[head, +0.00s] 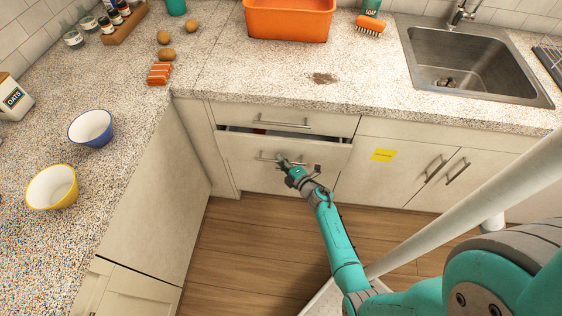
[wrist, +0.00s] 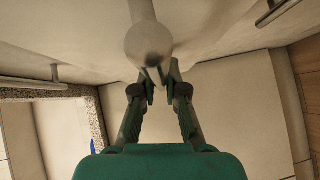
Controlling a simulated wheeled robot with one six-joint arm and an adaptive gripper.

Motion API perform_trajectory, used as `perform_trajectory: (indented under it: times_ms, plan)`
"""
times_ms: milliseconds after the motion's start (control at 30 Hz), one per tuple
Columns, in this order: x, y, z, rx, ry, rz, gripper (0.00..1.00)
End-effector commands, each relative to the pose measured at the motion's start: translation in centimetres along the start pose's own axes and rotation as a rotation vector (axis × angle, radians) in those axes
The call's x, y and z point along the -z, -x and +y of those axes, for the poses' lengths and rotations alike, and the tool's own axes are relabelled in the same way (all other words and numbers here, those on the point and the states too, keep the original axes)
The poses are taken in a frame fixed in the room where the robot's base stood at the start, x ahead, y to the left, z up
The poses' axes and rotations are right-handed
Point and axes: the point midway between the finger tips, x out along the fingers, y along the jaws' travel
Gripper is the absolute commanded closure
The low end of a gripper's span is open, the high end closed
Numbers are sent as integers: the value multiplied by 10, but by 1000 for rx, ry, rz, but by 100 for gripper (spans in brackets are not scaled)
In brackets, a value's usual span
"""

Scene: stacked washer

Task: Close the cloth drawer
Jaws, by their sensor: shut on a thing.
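The cloth drawer (head: 240,153) is the lower cream drawer under the counter in the head view. It stands partly open, with a narrow dark gap above its front and a bit of something reddish inside. Its metal bar handle (head: 267,159) runs across the front. My gripper (head: 284,162) is at this handle, shut on it. In the wrist view the handle (wrist: 148,42) comes toward the camera as a rounded bar, and the fingertips of my gripper (wrist: 161,78) close around it. The fingertips partly hide the grasp.
The shut upper drawer (head: 232,115) is just above. A cupboard with a yellow note (head: 384,155) and bar handles stands to the right. A side cabinet (head: 165,190) is close on the left. Wooden floor (head: 240,240) in front is clear. An orange tub (head: 288,20) stands on the counter.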

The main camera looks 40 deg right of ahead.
Motion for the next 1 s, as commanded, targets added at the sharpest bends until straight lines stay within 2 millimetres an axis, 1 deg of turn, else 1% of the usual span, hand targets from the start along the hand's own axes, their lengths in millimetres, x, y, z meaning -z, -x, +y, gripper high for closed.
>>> perform_trajectory:
  times_ms: [167,400,500,833,867,900,933,967,1000]
  plan:
    - [-3,-3,0,0,0,-1,100]
    - [-24,-24,6,1,0,-1,100]
    - [-30,-29,7,1,-1,-1,100]
    - [-33,-32,9,1,1,-4,100]
    - [-33,-32,9,1,1,-4,86]
    - [-33,-32,9,1,1,-4,76]
    - [-33,-32,9,1,1,-3,69]
    - [-32,-32,9,1,1,-3,63]
    - [-32,-32,9,1,1,-3,63]
